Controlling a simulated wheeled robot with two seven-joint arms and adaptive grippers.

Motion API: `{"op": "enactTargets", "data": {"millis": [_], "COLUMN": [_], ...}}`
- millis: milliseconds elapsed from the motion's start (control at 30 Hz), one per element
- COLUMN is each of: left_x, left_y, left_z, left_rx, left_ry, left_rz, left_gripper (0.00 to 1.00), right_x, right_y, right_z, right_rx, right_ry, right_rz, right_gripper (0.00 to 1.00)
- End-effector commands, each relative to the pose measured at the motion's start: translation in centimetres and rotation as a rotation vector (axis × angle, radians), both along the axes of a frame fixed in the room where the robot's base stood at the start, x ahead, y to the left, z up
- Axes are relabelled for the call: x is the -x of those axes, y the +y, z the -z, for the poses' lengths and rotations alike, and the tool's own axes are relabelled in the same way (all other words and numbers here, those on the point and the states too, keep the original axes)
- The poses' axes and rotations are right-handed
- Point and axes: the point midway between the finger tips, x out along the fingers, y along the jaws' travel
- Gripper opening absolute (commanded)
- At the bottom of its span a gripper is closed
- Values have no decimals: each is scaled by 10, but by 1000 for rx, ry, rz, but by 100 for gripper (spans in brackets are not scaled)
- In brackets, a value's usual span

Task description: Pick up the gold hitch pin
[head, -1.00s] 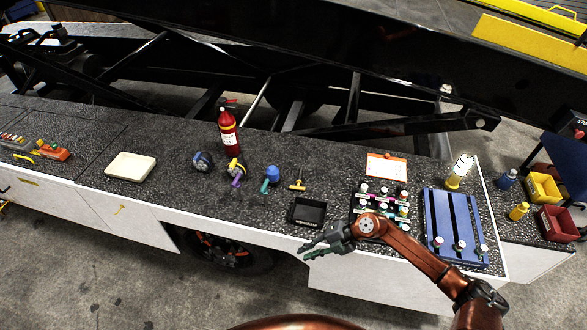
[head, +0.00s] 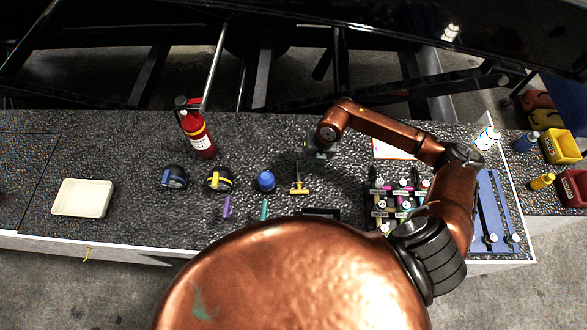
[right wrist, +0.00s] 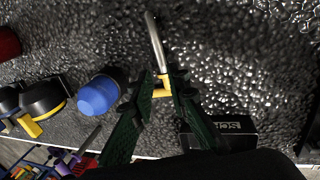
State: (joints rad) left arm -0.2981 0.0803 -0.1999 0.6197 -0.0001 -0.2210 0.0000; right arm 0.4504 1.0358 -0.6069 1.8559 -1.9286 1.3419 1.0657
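The gold hitch pin (head: 299,190) lies on the dark speckled deck, its gold handle toward the front edge and its thin shaft pointing away. In the right wrist view its silver shaft (right wrist: 155,42) runs up from the gold handle, which shows between my finger tips. My right gripper (head: 316,152) hangs by the pin's far end in the head view, partly hidden by my arm. In the right wrist view the right gripper (right wrist: 163,80) is open, a green finger on either side of the handle. Contact cannot be told. My left gripper is not in view.
A blue-capped item (head: 266,181) stands just left of the pin. A rack of bottles (head: 377,208) is to the right, a red extinguisher (head: 199,138) and cream tray (head: 82,198) to the left.

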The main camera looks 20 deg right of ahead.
Motion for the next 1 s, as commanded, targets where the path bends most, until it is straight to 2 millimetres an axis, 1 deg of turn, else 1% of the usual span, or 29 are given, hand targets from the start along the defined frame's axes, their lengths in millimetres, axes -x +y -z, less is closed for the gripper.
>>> {"op": "enactTargets", "data": {"millis": [200,367,633,700,867,1000], "left_x": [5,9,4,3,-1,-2], "left_y": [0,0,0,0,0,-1], "left_z": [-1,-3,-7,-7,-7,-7], "left_rx": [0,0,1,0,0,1], "left_ry": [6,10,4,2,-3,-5], "left_rz": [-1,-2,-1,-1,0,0], "left_gripper": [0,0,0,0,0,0], "right_x": [-1,0,-2,-2,-2,-2], "right_y": [6,8,17,17,17,17], "right_z": [22,33,70,74,74,73], "right_rx": [-1,-1,-2,-1,0,0], "right_ry": [3,3,1,2,0,0], "right_rz": [0,1,3,3,2,2], "right_gripper": [16,16,16,16,16,7]}}
